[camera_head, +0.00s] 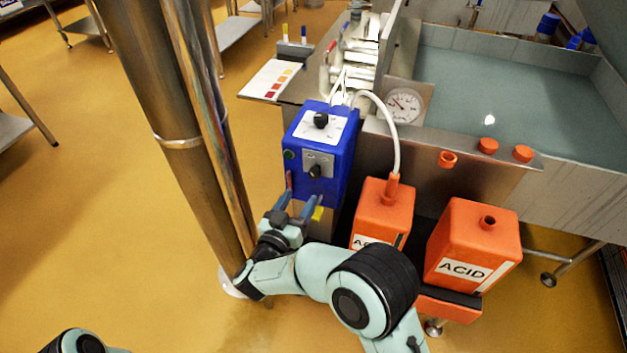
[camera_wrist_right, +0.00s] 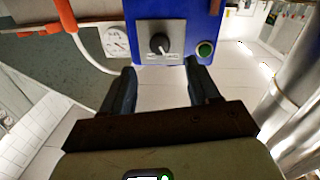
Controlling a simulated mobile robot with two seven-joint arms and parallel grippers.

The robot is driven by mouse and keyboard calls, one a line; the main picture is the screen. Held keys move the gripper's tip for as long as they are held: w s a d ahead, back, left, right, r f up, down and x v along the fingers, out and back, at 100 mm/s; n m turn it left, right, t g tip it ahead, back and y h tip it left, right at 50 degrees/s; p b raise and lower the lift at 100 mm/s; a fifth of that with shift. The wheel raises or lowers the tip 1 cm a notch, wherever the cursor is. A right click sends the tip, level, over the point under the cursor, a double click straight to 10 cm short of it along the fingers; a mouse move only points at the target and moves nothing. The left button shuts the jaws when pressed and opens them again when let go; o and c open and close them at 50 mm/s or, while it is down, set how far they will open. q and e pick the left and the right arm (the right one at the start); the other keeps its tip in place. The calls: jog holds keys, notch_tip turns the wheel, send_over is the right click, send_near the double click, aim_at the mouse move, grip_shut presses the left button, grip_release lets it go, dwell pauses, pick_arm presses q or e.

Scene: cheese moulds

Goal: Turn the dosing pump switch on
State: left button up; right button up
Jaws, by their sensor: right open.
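The dosing pump is a blue box (camera_head: 343,160) beside the steel vat. Its front has a grey plate with a black rotary switch (camera_head: 315,171), which also shows in the wrist view (camera_wrist_right: 160,44). The switch labels are too small to read. A green round button or lamp (camera_head: 290,155) sits beside the plate. A second black knob (camera_head: 321,120) is on the white sloping top panel. My right gripper (camera_head: 303,188) is open and empty in front of the switch, its fingers pointing at the pump with the switch between their lines, apart from it. My left gripper is out of view.
Two orange canisters, one with a white hose (camera_head: 383,217) and one marked ACID (camera_head: 474,240), stand right of the pump. A thick steel pipe column (camera_head: 170,120) rises left of my right gripper. A round gauge (camera_head: 403,106) is on the vat side.

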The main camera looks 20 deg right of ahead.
aim_at(313, 176)
jog(key=b+x, duration=0.1)
jog(key=x, duration=0.8)
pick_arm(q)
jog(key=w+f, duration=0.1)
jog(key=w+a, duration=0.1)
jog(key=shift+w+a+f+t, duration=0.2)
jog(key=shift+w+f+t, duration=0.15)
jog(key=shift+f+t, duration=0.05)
pick_arm(e)
jog(key=shift+s, duration=0.1)
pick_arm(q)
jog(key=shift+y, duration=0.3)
pick_arm(e)
jog(key=shift+f, duration=0.1)
jog(key=c, duration=1)
